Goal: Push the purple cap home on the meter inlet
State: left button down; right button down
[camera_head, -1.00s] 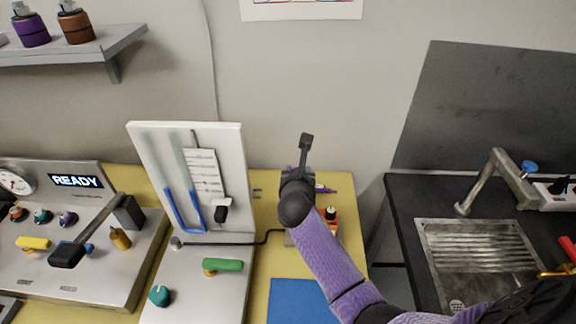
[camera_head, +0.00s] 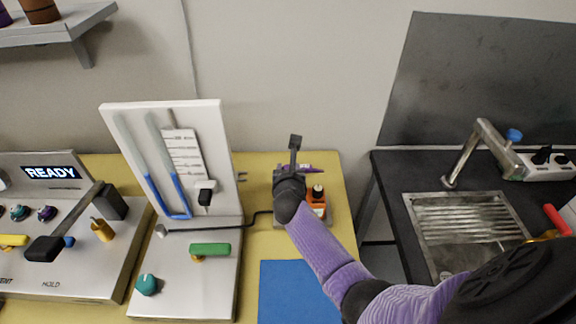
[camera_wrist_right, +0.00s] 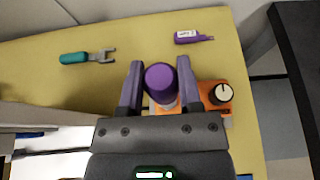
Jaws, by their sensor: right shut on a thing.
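My right gripper (camera_wrist_right: 159,72) is shut on a round purple cap (camera_wrist_right: 160,84), with one purple finger on each side of it in the right wrist view. The gripper (camera_head: 290,182) points down at the back of the yellow bench in the head view, and it hides the cap there. An orange meter (camera_wrist_right: 205,97) with a white-topped black knob (camera_wrist_right: 221,93) lies directly beneath and beside the cap. It also shows in the head view (camera_head: 318,207), partly behind my wrist. The inlet is hidden under the cap, and I cannot tell how deep the cap sits.
A white manometer board (camera_head: 222,150) with blue tubes stands left of the gripper. A teal-handled wrench (camera_wrist_right: 88,56) and a small purple item (camera_wrist_right: 193,37) lie on the bench. A blue mat (camera_head: 300,290) is in front. A sink (camera_head: 470,225) is at right.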

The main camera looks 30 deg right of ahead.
jog(key=shift+f, duration=0.55)
jog(key=shift+r, duration=0.1)
dwell(0.3)
dwell(0.6)
